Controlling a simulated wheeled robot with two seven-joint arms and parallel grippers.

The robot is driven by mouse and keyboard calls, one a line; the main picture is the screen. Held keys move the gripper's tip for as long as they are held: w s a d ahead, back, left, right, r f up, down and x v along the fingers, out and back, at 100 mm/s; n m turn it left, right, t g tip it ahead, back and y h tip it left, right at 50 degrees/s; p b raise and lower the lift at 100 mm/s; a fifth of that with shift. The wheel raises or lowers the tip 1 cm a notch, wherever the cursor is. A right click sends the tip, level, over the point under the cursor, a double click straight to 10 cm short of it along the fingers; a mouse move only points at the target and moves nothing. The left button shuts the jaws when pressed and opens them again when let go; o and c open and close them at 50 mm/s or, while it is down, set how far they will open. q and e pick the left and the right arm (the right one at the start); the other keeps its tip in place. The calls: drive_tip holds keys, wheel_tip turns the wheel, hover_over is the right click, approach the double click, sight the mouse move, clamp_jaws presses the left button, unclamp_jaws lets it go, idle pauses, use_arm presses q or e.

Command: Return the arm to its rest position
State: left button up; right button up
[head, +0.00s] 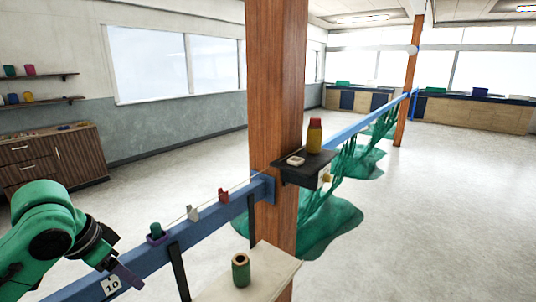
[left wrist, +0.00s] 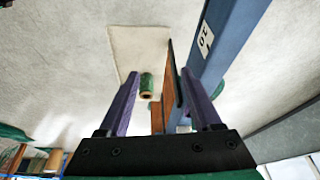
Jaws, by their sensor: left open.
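My left arm, green with a dark wrist, comes in from the left in the head view. Its left gripper (head: 124,270), with purple fingers, is beside the blue rail near the label marked 10. In the left wrist view the two fingers of the left gripper (left wrist: 159,77) stand wide apart with nothing held between them. A green spool with a tan core (head: 241,270) stands upright on a pale shelf, apart from the gripper; the spool (left wrist: 146,86) shows beyond the fingers in the left wrist view. My right gripper is in neither view.
A blue rail (head: 206,222) carries a green spool in a purple holder (head: 156,232), a white clip (head: 193,213) and a red clip (head: 223,196). A wooden post (head: 272,100) has a dark shelf with a yellow bottle (head: 314,137). Green nets (head: 330,222) hang behind. The right floor is clear.

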use_arm(q)
drive_tip(key=s+d+f, duration=0.2)
drive_tip(key=d+f, duration=0.2)
drive_tip(key=f, duration=0.5)
drive_tip(key=s+d+f, duration=0.2)
drive_tip(key=d+f, duration=0.1)
drive_tip(key=f, duration=0.5)
drive_tip(key=s+d+f+n+y, duration=0.1)
drive_tip(key=s+f+n, duration=0.2)
drive_tip(key=s+f, duration=0.5)
wheel_tip(320, 180, down, 25)
drive_tip(key=s+g+b, duration=0.1)
drive_tip(key=s+b, duration=0.2)
drive_tip(key=b, duration=0.2)
drive_tip(key=s+a+f+g+b, duration=0.1)
drive_tip(key=s+a+f+b, duration=0.2)
drive_tip(key=s+f, duration=1.4)
wheel_tip(320, 180, down, 4)
drive_tip(key=shift+s+r+g+y+b, duration=0.1)
drive_tip(key=shift+s+g+y+b, duration=0.25)
drive_tip(key=shift+b, duration=0.45)
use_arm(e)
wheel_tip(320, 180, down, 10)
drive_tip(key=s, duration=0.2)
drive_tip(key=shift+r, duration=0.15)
use_arm(q)
drive_tip(key=shift+a, duration=0.1)
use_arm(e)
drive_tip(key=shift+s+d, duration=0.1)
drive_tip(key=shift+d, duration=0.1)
